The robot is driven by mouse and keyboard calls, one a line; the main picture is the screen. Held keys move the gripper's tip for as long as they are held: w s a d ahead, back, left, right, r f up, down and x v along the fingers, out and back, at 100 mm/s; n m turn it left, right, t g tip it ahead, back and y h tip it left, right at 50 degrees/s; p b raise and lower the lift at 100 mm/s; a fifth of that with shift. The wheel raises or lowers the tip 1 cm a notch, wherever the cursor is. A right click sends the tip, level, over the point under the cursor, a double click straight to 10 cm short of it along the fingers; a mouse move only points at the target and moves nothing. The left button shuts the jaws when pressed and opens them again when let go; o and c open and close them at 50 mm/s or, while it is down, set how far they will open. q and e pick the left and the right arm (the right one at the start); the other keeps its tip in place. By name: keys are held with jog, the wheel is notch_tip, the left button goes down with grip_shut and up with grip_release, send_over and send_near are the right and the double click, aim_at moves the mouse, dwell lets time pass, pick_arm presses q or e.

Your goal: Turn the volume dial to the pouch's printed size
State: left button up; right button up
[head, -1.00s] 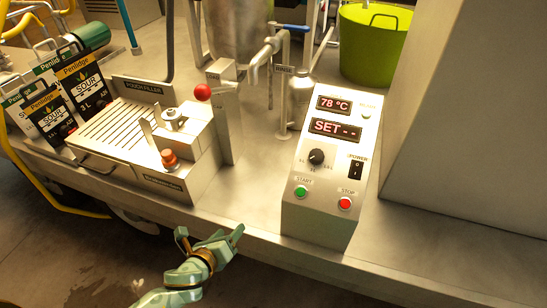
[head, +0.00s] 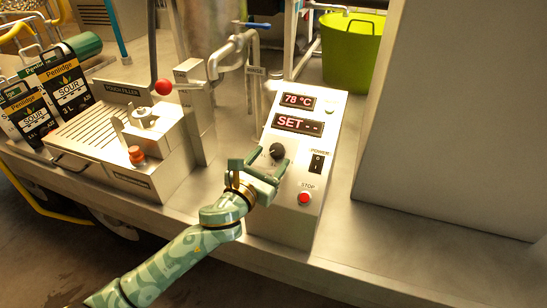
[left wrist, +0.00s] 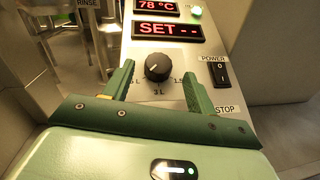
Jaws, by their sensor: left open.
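The black volume dial (head: 277,151) sits on the sloped control box (head: 318,212), under a display (head: 298,123) reading "SET --". In the left wrist view the dial (left wrist: 157,67) shows a pale pointer line toward the upper right; marks around it include "3 L" below and "1.5" at right. My left gripper (head: 259,165) is open just in front of the dial. Its fingers (left wrist: 157,82) stand on both sides of the dial, apart from it. Black pouches (head: 70,90) at the left are printed "Penlidge SOUR" and "3 L". My right gripper is not in view.
The box also carries a 78 °C display (head: 298,101), a power switch (head: 316,162) and a red stop button (head: 304,198). The pouch filler (head: 140,150) with a red ball lever (head: 163,87) stands left. A green tub (head: 350,55) stands behind.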

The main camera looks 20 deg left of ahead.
aim_at(277, 150)
pick_arm(q)
jog(key=shift+w+d, duration=0.15)
jog(key=shift+w, duration=0.95)
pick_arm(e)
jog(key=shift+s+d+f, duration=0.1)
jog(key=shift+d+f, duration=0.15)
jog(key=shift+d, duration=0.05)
pick_arm(q)
jog(key=shift+c, duration=0.4)
jog(key=c, duration=0.9)
jog(key=shift+n+y, duration=0.3)
jog(key=shift+n, duration=0.1)
jog(key=n+y, duration=0.3)
jog(key=shift+d, duration=0.3)
jog(key=shift+d+n+g+y, duration=0.2)
jog(key=shift+n+g+y, duration=0.1)
jog(key=shift+n+y, duration=1.9)
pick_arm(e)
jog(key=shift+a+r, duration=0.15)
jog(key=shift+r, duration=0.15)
